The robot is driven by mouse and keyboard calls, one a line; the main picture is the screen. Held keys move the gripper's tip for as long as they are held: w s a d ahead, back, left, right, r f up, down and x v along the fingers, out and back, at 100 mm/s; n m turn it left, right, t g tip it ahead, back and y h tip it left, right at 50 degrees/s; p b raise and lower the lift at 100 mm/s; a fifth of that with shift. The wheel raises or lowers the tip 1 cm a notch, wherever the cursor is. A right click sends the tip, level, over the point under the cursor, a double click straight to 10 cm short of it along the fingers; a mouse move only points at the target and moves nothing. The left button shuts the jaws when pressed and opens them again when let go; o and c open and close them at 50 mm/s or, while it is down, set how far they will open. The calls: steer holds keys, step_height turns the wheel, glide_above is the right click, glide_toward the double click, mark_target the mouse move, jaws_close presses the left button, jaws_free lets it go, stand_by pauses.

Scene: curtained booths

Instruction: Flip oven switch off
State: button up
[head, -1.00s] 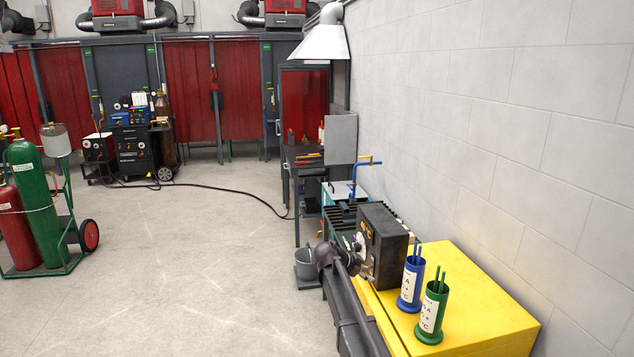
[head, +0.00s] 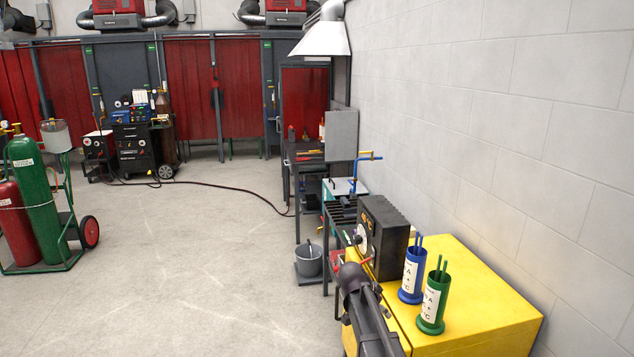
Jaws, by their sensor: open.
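The oven (head: 386,243) is a black box with a dial (head: 360,238) and pale markings on its left-facing front. It stands on the far part of a yellow cabinet (head: 480,290). A small red part (head: 365,262) shows low by the oven's front; I cannot tell whether it is the switch. My dark arm reaches up from the bottom edge, and my gripper (head: 350,268) is at its far end, just left of the oven's lower front. The gripper is open, with its fingers mostly hidden by my wrist. I cannot tell whether it touches the oven.
Blue (head: 412,275) and green (head: 433,302) rod holders stand right of my arm on the cabinet. A grey bucket (head: 309,262) and a slatted table (head: 342,212) lie beyond. Gas cylinders (head: 38,205) stand on a cart at left. The middle floor is clear.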

steer(key=s+a+f+n+g+y+b, duration=0.1)
steer(key=s+f+n+y+b, duration=0.1)
steer(key=s, duration=0.9)
steer(key=s+a+f+n+g+y+b, duration=0.1)
steer(key=s+f+n+y+b, duration=0.2)
steer(key=s+f+n, duration=0.4)
steer(key=s+n+y, duration=0.1)
steer(key=s, duration=0.3)
steer(key=shift+s+f+b, duration=0.2)
steer(key=shift+b, duration=0.1)
steer(key=shift+o, duration=0.4)
steer(key=shift+s, duration=0.1)
